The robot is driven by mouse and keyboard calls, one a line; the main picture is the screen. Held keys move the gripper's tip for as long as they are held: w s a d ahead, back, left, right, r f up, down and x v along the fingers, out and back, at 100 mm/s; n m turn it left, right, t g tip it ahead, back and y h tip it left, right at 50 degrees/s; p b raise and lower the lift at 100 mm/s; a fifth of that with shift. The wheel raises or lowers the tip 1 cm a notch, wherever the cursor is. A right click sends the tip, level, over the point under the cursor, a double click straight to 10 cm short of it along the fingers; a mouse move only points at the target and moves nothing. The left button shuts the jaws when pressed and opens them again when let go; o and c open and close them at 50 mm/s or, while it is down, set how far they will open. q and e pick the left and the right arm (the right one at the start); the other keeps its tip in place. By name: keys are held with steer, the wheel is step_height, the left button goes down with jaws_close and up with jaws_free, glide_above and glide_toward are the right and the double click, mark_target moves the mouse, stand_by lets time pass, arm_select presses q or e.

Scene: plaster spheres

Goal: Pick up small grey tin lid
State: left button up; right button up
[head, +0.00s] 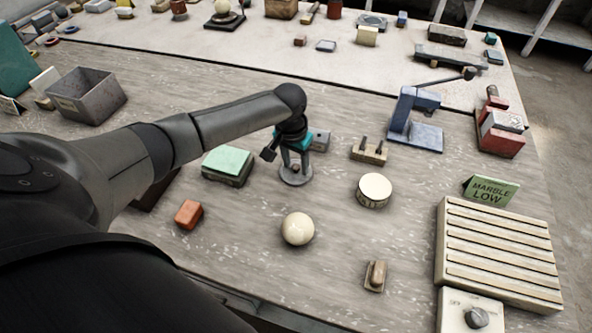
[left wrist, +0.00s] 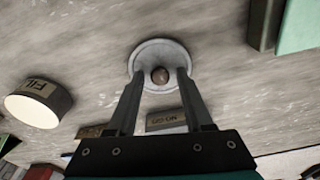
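The small grey tin lid (head: 295,181) lies flat on the table, a round grey disc with a small brown knob in its middle. In the left wrist view the lid (left wrist: 146,52) sits at the upper middle, with its knob (left wrist: 160,75) between the fingers. My left gripper (head: 295,168) points down over the lid. Its two fingertips, also seen in the left wrist view (left wrist: 160,74), are apart, one on each side of the knob, with gaps showing. I cannot tell whether the tips touch the disc. My right gripper is not in view.
A green-topped block (head: 227,164) stands left of the lid and a grey block (head: 319,140) just behind it. A cream ball (head: 298,229), a round drum (head: 374,190) and a red-orange block (head: 188,214) are nearby. The table between them is clear.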

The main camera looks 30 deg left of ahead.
arm_select(q)
jaws_close()
stand_by(0.5)
